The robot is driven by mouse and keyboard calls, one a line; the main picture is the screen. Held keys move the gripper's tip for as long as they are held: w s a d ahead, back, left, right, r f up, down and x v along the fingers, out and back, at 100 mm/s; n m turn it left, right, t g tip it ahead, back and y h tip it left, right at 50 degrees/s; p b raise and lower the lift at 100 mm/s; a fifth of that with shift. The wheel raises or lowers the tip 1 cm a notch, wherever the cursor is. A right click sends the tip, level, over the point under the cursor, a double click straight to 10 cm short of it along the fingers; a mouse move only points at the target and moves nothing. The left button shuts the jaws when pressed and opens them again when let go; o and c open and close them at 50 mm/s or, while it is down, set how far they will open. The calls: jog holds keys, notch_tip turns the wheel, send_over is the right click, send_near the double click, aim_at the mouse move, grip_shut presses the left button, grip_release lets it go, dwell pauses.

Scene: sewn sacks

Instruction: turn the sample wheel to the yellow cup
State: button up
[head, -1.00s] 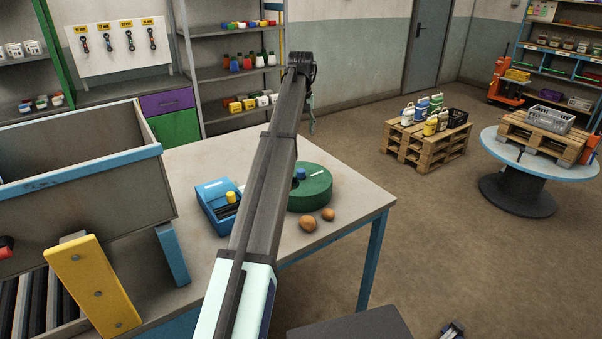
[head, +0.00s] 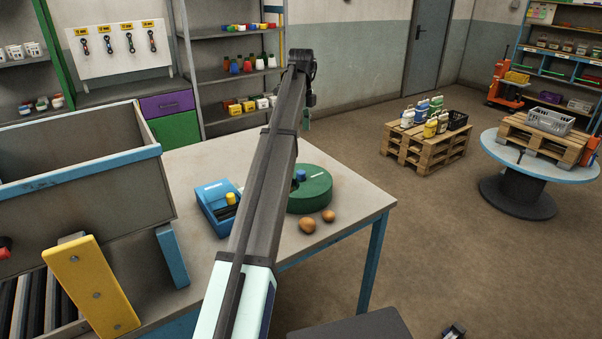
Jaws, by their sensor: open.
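The sample wheel (head: 314,196) is a thick green disc lying on the grey table. A small blue part (head: 300,175) and a pale mark show on its top. My arm crosses in front of its left side and hides part of it. I cannot make out a yellow cup on the wheel. A blue device (head: 213,205) with a yellow cylinder (head: 231,198) stands left of the arm. My gripper (head: 307,124) hangs at the far end of the arm, above and beyond the wheel in the picture, small and partly hidden. It is open and appears empty.
Two brown, egg-like objects (head: 317,221) lie on the table (head: 350,205) in front of the wheel. A large grey bin (head: 80,200) with a blue rim stands at left. The table's right corner is clear. Shelves (head: 225,75) stand behind.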

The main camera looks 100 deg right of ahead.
jog(key=m, duration=0.6)
jog(key=p, duration=0.4)
send_near(301, 172)
notch_tip(301, 172, down, 10)
jog(key=shift+d+f, duration=0.1)
jog(key=shift+d, duration=0.05)
grip_shut()
